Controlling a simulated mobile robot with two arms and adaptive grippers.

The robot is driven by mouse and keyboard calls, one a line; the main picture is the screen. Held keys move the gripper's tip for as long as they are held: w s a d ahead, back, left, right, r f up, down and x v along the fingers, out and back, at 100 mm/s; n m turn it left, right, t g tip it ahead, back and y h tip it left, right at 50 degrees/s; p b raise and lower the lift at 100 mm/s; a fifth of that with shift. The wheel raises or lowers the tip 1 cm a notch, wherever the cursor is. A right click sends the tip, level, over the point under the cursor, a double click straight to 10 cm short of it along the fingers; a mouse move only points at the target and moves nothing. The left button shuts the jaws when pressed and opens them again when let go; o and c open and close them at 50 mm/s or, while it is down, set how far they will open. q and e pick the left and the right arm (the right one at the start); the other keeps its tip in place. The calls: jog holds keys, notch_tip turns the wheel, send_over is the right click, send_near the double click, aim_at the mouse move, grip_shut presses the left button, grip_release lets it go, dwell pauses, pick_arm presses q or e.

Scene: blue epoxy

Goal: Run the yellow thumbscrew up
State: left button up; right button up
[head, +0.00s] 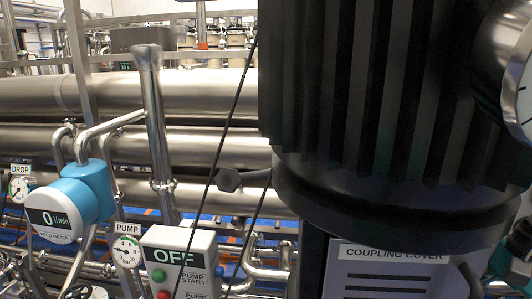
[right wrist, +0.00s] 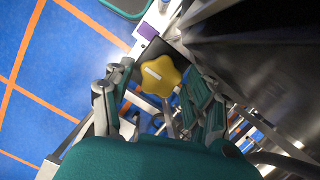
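The yellow thumbscrew (right wrist: 160,76) is a lobed knob with a pale bar mark on its face. It shows in the right wrist view, just above the middle. In the head view the thumbscrew is not visible. A teal and dark part at the right edge there looks like part of my right arm. My left gripper is in neither view.
A large dark ribbed motor (head: 360,80) over a coupling cover (head: 390,252) fills the right of the head view. A pump switch box (head: 180,262) reading OFF, a pump gauge (head: 127,250) and a blue feed meter (head: 80,198) stand at left. Steel pipes run behind.

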notch_tip(320, 180, up, 6)
jog(key=p, duration=0.5)
jog(key=shift+r, duration=0.15)
